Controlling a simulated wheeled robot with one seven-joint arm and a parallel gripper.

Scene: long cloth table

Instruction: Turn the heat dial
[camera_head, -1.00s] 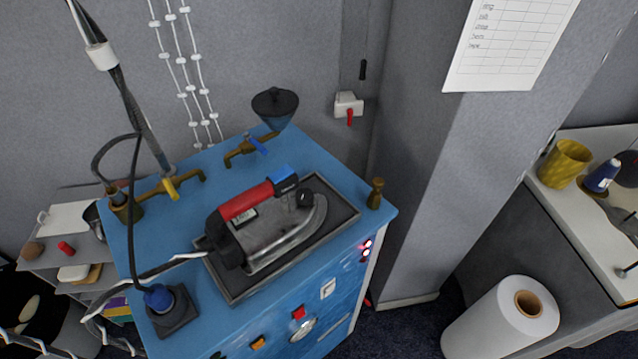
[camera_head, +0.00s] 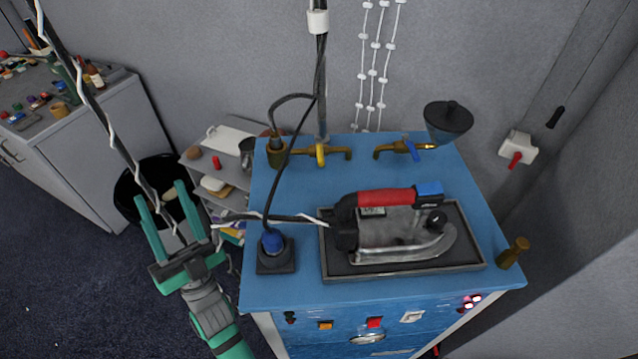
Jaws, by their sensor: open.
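A steam iron (camera_head: 400,235) with a red handle rests on a dark tray (camera_head: 335,268) on top of the blue station (camera_head: 310,288). A round black knob (camera_head: 436,219) sits on the iron, near its right end. A round silver-rimmed part (camera_head: 367,338) shows on the station's front panel, seen steeply from above. I cannot tell from its face which of these is the heat dial. My green gripper (camera_head: 165,203) is open and empty, left of the station and well apart from both round parts.
The front panel also has an orange switch (camera_head: 325,325), a red switch (camera_head: 374,322), a white switch (camera_head: 412,316) and lit red lamps (camera_head: 472,300). A cable (camera_head: 275,220) loops over the station's left side. A shelf cart (camera_head: 225,180) and black bin (camera_head: 160,190) stand behind my gripper.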

